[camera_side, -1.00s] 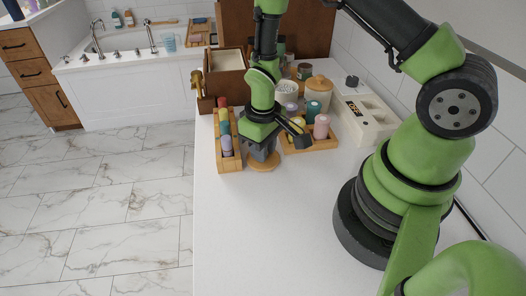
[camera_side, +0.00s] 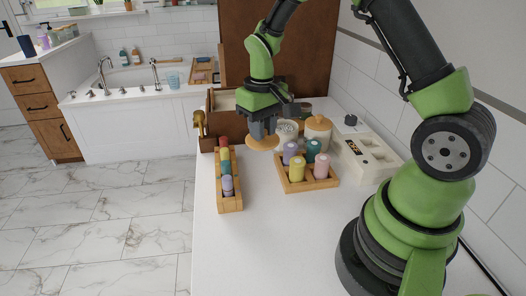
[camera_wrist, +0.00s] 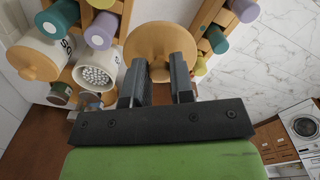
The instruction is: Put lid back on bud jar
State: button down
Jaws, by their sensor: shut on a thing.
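My gripper (camera_side: 263,131) is shut on a round wooden lid (camera_side: 263,144) and holds it level above the white counter. In the wrist view the lid (camera_wrist: 160,38) shows beyond my fingertips (camera_wrist: 160,64). The open bud jar (camera_side: 288,127) is white and stands just right of and behind the lid in the side view, partly hidden by my gripper. In the wrist view the bud jar (camera_wrist: 97,72), full of white cotton buds, lies left of my fingers. The lid is apart from the jar.
A white jar with its wooden lid on (camera_side: 318,131) stands right of the bud jar. A wooden tray of several coloured bottles (camera_side: 307,184) is in front. A narrow wooden rack (camera_side: 231,203) of rolls is at left. The front counter (camera_side: 275,245) is clear.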

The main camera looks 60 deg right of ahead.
jog(key=w+d+r+m, duration=0.1)
jog(key=d+r+m, duration=0.15)
jog(key=d, duration=0.45)
jog(key=w+d+r+m, duration=0.1)
jog(key=w+d+m, duration=0.1)
jog(key=d+m, duration=0.35)
jog(key=shift+n, duration=0.8)
jog(key=shift+s+d+f, duration=0.1)
jog(key=shift+d+f, duration=0.2)
jog(key=shift+f, duration=0.75)
jog(key=shift+s+d+f, duration=0.1)
jog(key=shift+d+f, duration=0.25)
jog(key=shift+f, duration=0.7)
jog(key=shift+d+f, duration=0.3)
jog(key=shift+f, duration=0.75)
jog(key=shift+f, duration=0.15)
jog(key=shift+c, duration=2.2)
grip_release()
notch_tip(320, 180, up, 7)
